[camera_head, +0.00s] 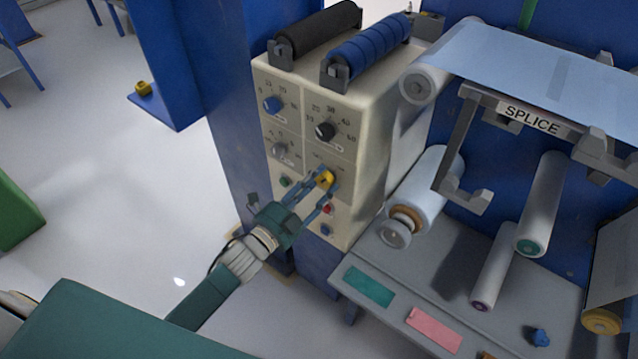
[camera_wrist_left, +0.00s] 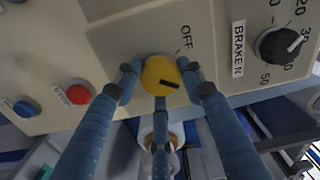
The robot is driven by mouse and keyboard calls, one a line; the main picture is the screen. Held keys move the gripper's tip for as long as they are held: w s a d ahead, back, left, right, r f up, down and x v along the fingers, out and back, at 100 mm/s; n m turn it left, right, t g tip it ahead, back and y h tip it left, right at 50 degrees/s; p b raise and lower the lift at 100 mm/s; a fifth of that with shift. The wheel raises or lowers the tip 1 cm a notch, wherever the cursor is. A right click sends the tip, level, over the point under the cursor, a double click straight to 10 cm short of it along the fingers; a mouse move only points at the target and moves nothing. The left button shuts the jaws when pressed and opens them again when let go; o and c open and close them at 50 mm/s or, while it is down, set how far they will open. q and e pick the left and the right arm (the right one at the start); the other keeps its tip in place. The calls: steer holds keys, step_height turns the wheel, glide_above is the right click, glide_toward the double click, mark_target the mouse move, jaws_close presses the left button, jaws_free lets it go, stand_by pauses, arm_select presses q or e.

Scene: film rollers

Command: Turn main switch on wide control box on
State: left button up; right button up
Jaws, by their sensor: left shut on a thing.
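The wide control box (camera_head: 345,215) is a cream box on a blue column, with knobs and buttons on its front. The main switch (camera_head: 325,179) is a yellow round knob low on that front. In the left wrist view the yellow knob (camera_wrist_left: 161,77) has a black mark pointing to the right, and the word OFF stands above and to its right. My left gripper (camera_head: 322,188) is shut on the yellow knob, with blue fingers on both sides of it. The third finger shows below the knob in the wrist view. My right gripper is not in view.
A red button (camera_wrist_left: 78,93) and a blue button (camera_wrist_left: 26,107) sit beside the knob on the panel. A black dial (camera_head: 325,131) and a blue dial (camera_head: 272,104) are higher up. A grey table (camera_head: 390,290) and white rollers stand to the right. Open floor lies left.

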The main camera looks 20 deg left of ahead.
arm_select(q)
steer(key=o, duration=1.1)
steer(key=shift+o, duration=0.2)
steer(key=v, duration=1.2)
